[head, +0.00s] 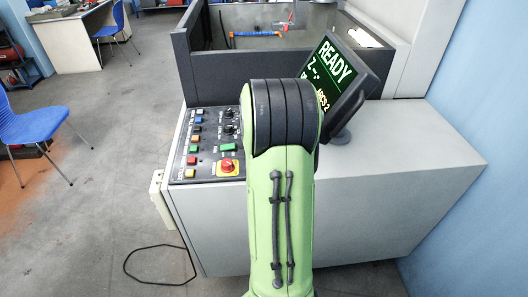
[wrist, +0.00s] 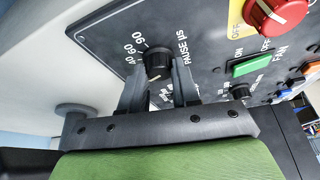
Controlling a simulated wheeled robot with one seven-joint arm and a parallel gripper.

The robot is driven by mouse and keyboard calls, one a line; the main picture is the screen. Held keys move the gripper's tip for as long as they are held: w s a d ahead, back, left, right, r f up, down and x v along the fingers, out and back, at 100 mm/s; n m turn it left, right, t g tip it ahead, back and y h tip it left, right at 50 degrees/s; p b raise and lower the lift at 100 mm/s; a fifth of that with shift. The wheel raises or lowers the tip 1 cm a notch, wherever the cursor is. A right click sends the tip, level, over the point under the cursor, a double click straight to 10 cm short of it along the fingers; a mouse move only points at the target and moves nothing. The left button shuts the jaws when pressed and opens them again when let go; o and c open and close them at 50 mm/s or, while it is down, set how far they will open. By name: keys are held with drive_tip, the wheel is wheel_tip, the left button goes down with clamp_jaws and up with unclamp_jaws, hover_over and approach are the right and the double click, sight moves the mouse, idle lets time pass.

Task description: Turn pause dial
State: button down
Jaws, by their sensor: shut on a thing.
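The pause dial (wrist: 158,62) is a black knob on the dark control panel in the wrist view, with a "PAUSE µs" label and printed numbers beside it. My gripper (wrist: 158,82) has one finger on each side of the dial and is shut on it. A pale pointer mark shows on the dial's lower edge. In the head view the control panel (head: 207,170) shows left of my green arm. There the arm hides the pause dial and my gripper.
A red stop knob (wrist: 278,14) on a yellow plate and a green FAN button (wrist: 252,66) are to the dial's right. A tilted screen (head: 335,75) reading READY stands behind my arm. Blue chairs (head: 38,127) are at the left.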

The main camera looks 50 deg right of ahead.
drive_tip(key=shift+m, duration=0.4)
drive_tip(key=c, duration=0.8)
unclamp_jaws()
drive_tip(key=shift+c, duration=0.2)
drive_tip(key=p+v, duration=0.3)
drive_tip(key=v, duration=1.2)
drive_tip(key=shift+w+a+r, duration=0.2)
drive_tip(key=shift+r, duration=0.2)
